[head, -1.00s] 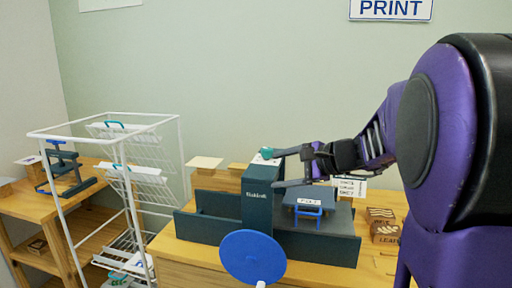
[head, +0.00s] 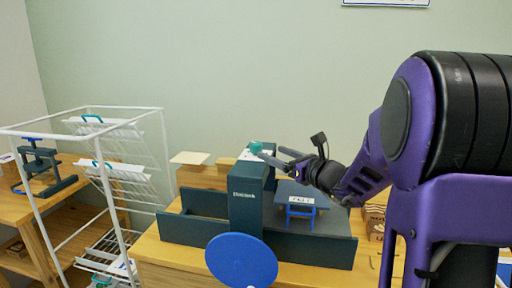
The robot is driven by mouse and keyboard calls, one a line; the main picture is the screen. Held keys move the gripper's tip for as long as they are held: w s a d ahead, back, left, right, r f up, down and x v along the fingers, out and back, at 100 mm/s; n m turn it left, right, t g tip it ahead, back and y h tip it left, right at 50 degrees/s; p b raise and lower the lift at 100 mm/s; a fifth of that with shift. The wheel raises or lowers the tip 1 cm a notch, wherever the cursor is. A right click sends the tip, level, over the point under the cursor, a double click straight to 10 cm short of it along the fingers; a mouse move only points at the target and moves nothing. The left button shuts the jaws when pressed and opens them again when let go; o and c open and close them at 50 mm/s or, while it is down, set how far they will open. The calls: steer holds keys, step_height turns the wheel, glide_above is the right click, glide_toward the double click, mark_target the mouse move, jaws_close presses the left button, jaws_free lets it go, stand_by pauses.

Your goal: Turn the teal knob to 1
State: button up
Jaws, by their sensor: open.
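The teal knob (head: 256,148) is on top of the dark upright housing (head: 246,207) of the press, on a pale plate whose markings are too small to read. My gripper (head: 269,154) reaches in from the right above the press. Its two fingers are apart and point left, with the tips close to the knob's right side. I cannot tell whether a fingertip touches the knob. The knob's exact setting cannot be read.
A large blue disc (head: 241,261) stands at the press's front. A blue-handled block (head: 300,201) sits on the press bed. A white wire rack (head: 164,160) stands left. A small dark press (head: 40,166) is on the left table. Carved blocks (head: 374,221) lie right, partly behind my arm.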

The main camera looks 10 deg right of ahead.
mark_target(260, 147)
steer(key=x, duration=0.9)
steer(key=shift+r, duration=0.1)
jaws_close()
